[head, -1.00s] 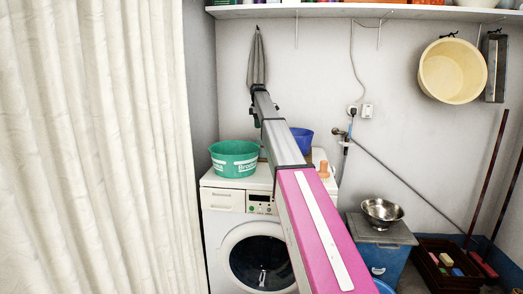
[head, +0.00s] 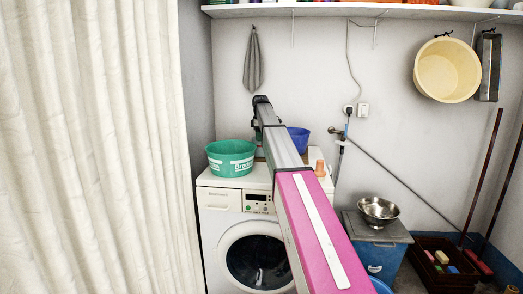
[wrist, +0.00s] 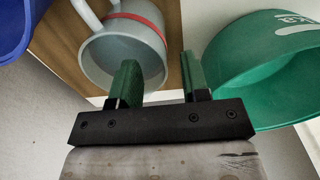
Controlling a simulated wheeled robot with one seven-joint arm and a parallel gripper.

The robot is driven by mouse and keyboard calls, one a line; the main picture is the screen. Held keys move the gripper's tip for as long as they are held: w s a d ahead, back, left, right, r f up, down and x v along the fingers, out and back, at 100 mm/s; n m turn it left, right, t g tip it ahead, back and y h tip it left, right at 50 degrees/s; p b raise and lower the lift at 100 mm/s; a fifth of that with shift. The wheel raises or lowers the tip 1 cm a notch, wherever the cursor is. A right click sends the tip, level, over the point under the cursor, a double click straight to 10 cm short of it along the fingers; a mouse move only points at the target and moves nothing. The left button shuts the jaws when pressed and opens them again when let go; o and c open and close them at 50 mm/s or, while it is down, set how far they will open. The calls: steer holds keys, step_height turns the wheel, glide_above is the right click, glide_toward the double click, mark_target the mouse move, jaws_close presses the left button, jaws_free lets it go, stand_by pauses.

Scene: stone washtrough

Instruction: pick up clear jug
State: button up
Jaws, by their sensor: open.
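The right finger is by the green basin (wrist: 262,75).
The green basin (head: 231,158) stands on the washing machine (head: 240,200), left of my arm. A blue bowl (head: 299,138) and an orange-brown item (head: 320,168) are right of it. A grey towel (head: 253,62) hangs behind. A metal colander (head: 379,211) sits on a blue box at right.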

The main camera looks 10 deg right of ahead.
glide_above(261, 157)
steer(key=f, duration=0.4)
steer(key=shift+w+f, duration=0.25)
jaws_close()
steer(key=shift+r, duration=0.1)
step_height(261, 157, up, 10)
stand_by(0.4)
steer(key=shift+a, duration=0.1)
